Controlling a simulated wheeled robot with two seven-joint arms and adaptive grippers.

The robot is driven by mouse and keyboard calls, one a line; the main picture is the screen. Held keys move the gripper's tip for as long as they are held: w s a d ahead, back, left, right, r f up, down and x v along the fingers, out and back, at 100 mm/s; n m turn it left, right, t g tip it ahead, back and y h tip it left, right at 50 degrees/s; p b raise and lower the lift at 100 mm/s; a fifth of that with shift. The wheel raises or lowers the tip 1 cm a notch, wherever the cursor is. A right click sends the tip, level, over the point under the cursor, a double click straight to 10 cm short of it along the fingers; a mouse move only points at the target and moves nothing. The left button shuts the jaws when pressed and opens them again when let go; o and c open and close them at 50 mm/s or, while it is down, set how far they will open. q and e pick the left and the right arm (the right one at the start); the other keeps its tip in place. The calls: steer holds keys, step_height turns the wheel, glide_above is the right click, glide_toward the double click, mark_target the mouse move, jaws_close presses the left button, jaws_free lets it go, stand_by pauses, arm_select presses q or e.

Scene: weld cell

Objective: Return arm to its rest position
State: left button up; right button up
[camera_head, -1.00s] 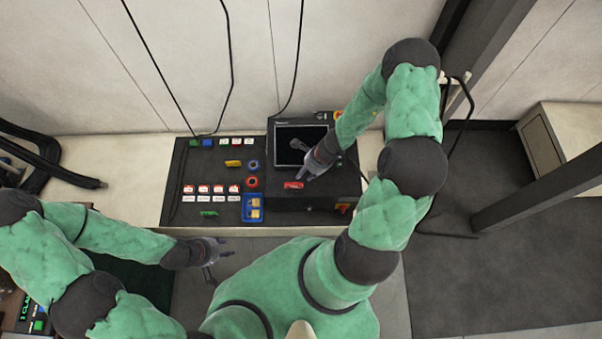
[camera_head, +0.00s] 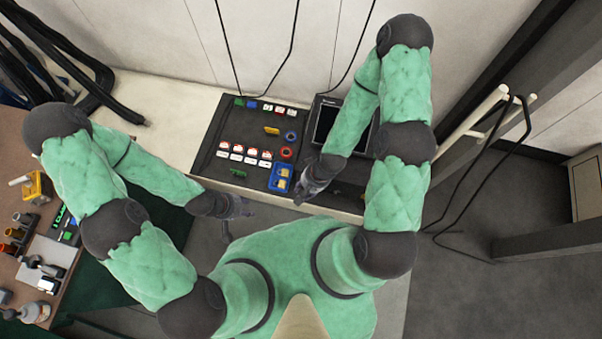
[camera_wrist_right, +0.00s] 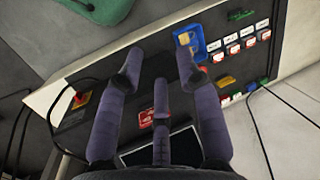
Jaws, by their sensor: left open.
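My right arm (camera_head: 398,190) is bent, with green padded links and dark joints. Its gripper (camera_head: 310,188) hangs over the front right part of the control panel (camera_head: 208,152), beside the blue tray. In the right wrist view its fingers (camera_wrist_right: 160,78) are spread open with nothing between them. My left arm (camera_head: 150,180) is folded on the left side. Its gripper (camera_head: 236,212) is open and empty, in front of the bench's front edge. My right gripper and forearm hide part of the panel.
The panel bears several coloured buttons, a blue tray (camera_head: 273,186) and a dark screen (camera_head: 325,122); a red item (camera_wrist_right: 152,119) shows in the wrist view. A tool table (camera_head: 72,295) stands left. Dark posts (camera_head: 550,242) and a white-handled frame (camera_head: 472,122) stand right.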

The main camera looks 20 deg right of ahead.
steer(key=shift+s+a+r+n, duration=0.1)
steer(key=shift+s+a+n, duration=0.1)
steer(key=shift+a+n, duration=0.25)
steer(key=shift+s+a+r+n, duration=0.1)
steer(key=shift+s+a+n, duration=0.05)
steer(key=shift+a+n, duration=0.25)
stand_by(0.6)
